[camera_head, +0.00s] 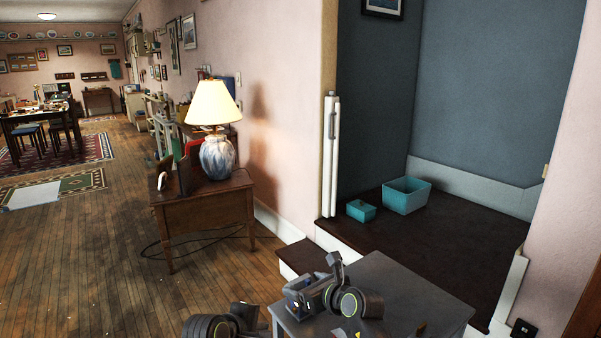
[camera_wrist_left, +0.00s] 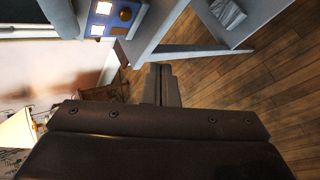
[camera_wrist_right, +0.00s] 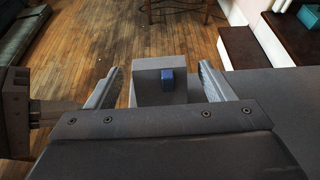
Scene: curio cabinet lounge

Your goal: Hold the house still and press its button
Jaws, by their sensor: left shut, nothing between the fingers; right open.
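The house stands on a grey table (camera_head: 390,285). In the left wrist view the house (camera_wrist_left: 108,31) shows a blue front with lit windows and a round brown knob, possibly the button, cut by the top edge. My left gripper (camera_wrist_left: 160,70) is shut and empty, apart from the house, beside the table.
A side table (camera_head: 205,207) with a lamp (camera_head: 213,105) stands against the wall. Two teal bins (camera_head: 406,196) sit on a raised dark floor at right. Under the grey table, a shelf holds a grey item (camera_wrist_left: 228,14). Wooden floor (camera_head: 110,270) at left is open.

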